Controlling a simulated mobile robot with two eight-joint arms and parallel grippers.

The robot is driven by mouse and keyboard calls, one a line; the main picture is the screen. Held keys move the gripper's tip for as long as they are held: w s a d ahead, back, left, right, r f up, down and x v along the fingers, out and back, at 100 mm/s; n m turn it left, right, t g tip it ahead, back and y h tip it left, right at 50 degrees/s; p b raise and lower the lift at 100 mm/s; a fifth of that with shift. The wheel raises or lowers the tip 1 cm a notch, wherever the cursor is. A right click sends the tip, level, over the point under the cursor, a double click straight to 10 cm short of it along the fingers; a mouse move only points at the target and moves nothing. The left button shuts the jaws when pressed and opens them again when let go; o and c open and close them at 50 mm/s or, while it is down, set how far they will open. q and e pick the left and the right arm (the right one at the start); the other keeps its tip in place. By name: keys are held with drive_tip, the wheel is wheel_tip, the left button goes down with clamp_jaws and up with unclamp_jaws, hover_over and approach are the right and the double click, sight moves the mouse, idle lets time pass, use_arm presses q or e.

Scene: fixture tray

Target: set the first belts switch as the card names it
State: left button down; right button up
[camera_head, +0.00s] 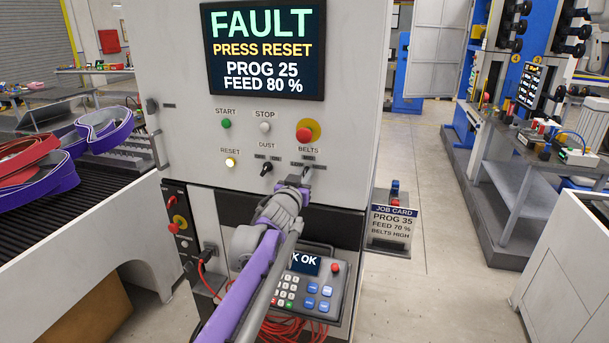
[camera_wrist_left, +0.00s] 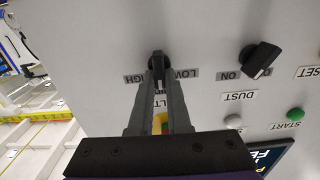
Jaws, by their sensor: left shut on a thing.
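My left gripper (camera_head: 305,178) reaches up to the panel below the BELTS label (camera_head: 308,149). In the left wrist view its fingers (camera_wrist_left: 158,76) are shut on the black belts switch (camera_wrist_left: 157,60). That view is upside down: HIGH (camera_wrist_left: 135,78) is left of the knob and LOW (camera_wrist_left: 186,74) right. The fingers hide much of the knob, so I cannot tell which way it points. The job card (camera_head: 391,226) reads PROG 35, FEED 70 %, BELTS HIGH. My right gripper is not in view.
The screen (camera_head: 264,50) reads FAULT, PRESS RESET, PROG 25, FEED 80 %. The lit RESET button (camera_head: 231,162), the DUST switch (camera_head: 267,169) and a red stop button (camera_head: 304,134) are close by. A keypad (camera_head: 307,285) sits below. Purple and red belts (camera_head: 50,172) lie at left.

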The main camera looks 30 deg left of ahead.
use_arm(q)
drive_tip(key=shift+w+d+m+p, duration=0.1)
drive_tip(key=shift+m+p, duration=0.25)
drive_tip(key=shift+m, duration=1.05)
drive_tip(key=shift+s+d+m+p, duration=0.15)
drive_tip(key=shift+m+p, duration=0.2)
drive_tip(key=shift+m, duration=1.05)
drive_tip(key=shift+w+d+m+p, duration=0.15)
drive_tip(key=shift+m+p, duration=0.2)
drive_tip(key=shift+m, duration=1.05)
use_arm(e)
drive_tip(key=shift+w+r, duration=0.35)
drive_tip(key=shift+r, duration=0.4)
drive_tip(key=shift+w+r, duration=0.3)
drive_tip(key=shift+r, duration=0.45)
use_arm(q)
drive_tip(key=shift+f+m, duration=0.1)
drive_tip(key=shift+m, duration=0.2)
drive_tip(key=c, duration=0.9)
unclamp_jaws()
drive_tip(key=shift+o, duration=0.2)
